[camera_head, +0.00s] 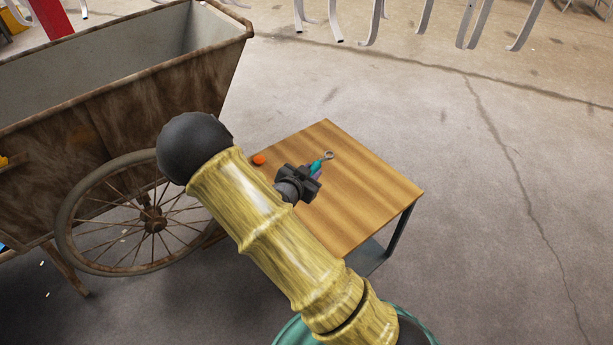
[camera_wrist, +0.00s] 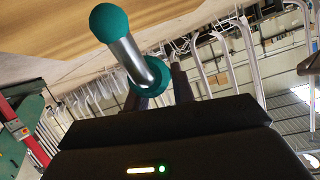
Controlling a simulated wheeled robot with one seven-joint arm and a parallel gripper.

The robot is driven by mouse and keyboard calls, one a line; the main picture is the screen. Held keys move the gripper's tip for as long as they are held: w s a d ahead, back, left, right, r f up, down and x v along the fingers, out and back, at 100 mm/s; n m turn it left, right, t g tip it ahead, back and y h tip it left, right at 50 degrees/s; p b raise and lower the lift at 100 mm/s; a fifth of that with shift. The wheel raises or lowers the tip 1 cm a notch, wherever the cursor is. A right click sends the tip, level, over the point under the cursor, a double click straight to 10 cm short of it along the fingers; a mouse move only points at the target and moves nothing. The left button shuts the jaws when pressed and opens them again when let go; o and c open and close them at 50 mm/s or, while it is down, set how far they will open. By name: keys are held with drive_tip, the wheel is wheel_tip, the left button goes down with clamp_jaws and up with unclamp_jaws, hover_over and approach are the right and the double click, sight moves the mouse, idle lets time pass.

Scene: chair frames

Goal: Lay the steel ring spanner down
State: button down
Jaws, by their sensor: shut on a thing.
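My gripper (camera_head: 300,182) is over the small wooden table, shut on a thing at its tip. How the teal parts join the ring is unclear, and the jaws hide the held part. I cannot tell whether the ring touches the wood.
The wooden table (camera_head: 375,195) has bare top to the right and front. A small orange thing (camera_head: 259,159) lies near its left edge. A rusty cart (camera_head: 110,125) with a spoked wheel (camera_head: 150,212) stands close on the left. Open concrete floor lies to the right.

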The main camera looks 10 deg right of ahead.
drive_tip(key=shift+d+r+n+t+y, duration=0.1)
drive_tip(key=shift+d+n+t+y, duration=0.15)
drive_tip(key=shift+n+t+y, duration=0.4)
drive_tip(key=shift+s+a+f+n+t+y, duration=0.15)
drive_tip(key=shift+a+n+t+y, duration=0.1)
drive_tip(key=shift+n+y, duration=0.35)
drive_tip(key=shift+w+a+f+n+t+y, duration=0.1)
drive_tip(key=shift+a+n+t+y, duration=0.1)
drive_tip(key=shift+n+y, duration=0.35)
drive_tip(key=shift+s+a+f+n+t+y, duration=0.25)
drive_tip(key=shift+s+a+n+t+y, duration=0.1)
drive_tip(key=shift+a+n+y, duration=0.4)
drive_tip(key=shift+d, duration=0.1)
